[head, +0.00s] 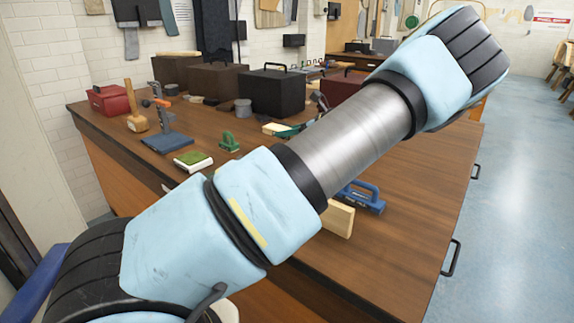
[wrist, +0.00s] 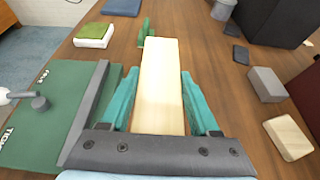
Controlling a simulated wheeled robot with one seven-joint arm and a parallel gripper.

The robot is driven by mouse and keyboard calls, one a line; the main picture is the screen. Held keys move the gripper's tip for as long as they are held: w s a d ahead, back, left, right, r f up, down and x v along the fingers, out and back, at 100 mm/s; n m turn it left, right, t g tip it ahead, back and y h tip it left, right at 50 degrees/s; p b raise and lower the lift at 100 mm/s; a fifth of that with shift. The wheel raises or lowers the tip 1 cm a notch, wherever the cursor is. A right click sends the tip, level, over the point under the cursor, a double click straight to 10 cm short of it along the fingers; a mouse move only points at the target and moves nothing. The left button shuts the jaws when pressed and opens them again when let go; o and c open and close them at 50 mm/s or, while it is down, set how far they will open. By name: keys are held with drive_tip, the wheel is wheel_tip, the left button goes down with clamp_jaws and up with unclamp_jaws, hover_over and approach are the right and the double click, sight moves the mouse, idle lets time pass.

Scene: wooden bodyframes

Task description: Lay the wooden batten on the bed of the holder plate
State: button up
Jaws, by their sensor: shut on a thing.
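My gripper (wrist: 162,95) is shut on the pale wooden batten (wrist: 163,75), with a teal finger along each side. The batten points away from the wrist, towards a small green stand (wrist: 145,27). Whether it touches the table I cannot tell. In the head view my gripper (head: 291,131) and a bit of the batten (head: 273,128) show behind my arm. A green plate (wrist: 45,138) with white lettering and a grey bar on its right edge lies left of my gripper in the wrist view. It may be the holder plate; my arm seems to hide it in the head view.
On the wooden table (head: 400,245) are a blue plate (head: 168,143), a green-and-white block (head: 193,160), a mallet (head: 136,115) and dark boxes (head: 274,92). A blue clamp (head: 362,196) and wooden block (head: 338,218) stand near my arm. The front right of the table is clear.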

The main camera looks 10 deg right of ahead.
wheel_tip(320, 180, down, 10)
drive_tip(key=p, duration=0.3)
drive_tip(key=shift+r, duration=0.15)
drive_tip(key=o, duration=1.5)
drive_tip(key=shift+c, duration=0.2)
drive_tip(key=shift+f, duration=0.25)
